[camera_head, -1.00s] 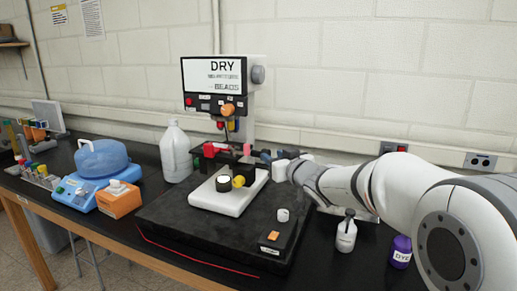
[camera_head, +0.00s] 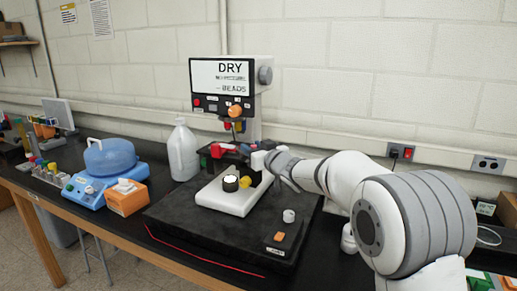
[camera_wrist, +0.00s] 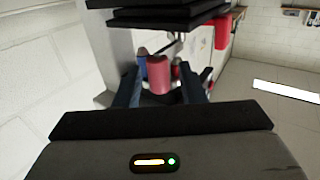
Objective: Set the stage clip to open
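The machine (camera_head: 262,95) with a "DRY … BEADS" screen stands against the wall. Its dark stage (camera_head: 232,153) has a red block (camera_head: 217,151) on its left side. I cannot tell for sure which part is the stage clip. My gripper (camera_head: 250,150) is at the right side of the stage, small and partly hidden in the head view. In the wrist view my gripper (camera_wrist: 160,92) has its two dark blue fingers apart. A red rounded part (camera_wrist: 158,75) shows between or just beyond them; contact is unclear. Another red block (camera_wrist: 223,35) is at upper right.
Dark plates (camera_wrist: 160,14) cross the top of the wrist view. A white jug (camera_head: 183,153) and a blue-domed device (camera_head: 110,158) stand left. A small white cap (camera_head: 289,215) sits on the black slab.

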